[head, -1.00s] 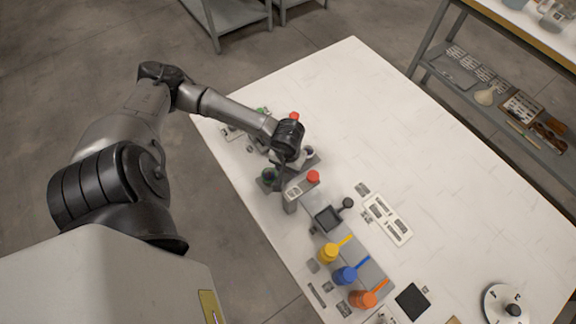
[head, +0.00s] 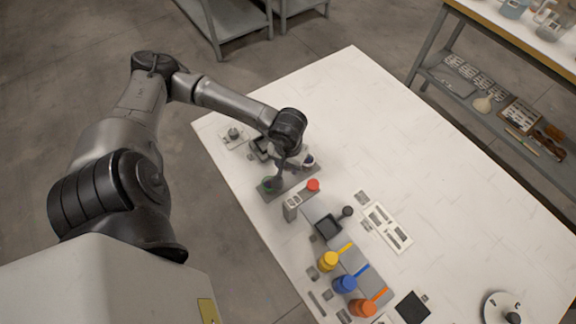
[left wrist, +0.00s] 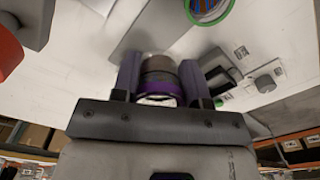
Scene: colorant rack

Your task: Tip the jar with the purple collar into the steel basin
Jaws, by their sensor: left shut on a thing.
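The jar with the purple collar (left wrist: 160,88) is between the two fingers of my left gripper (left wrist: 160,75) in the left wrist view. The fingers are shut on it, and its upper end is blurred. In the head view my left gripper (head: 284,170) hangs over a grey rack (head: 292,187), and the held jar cannot be picked out clearly. A green-rimmed jar (head: 267,185) stands on this rack; its rim also shows in the left wrist view (left wrist: 207,10). I cannot make out the steel basin for certain. My right gripper is out of view.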

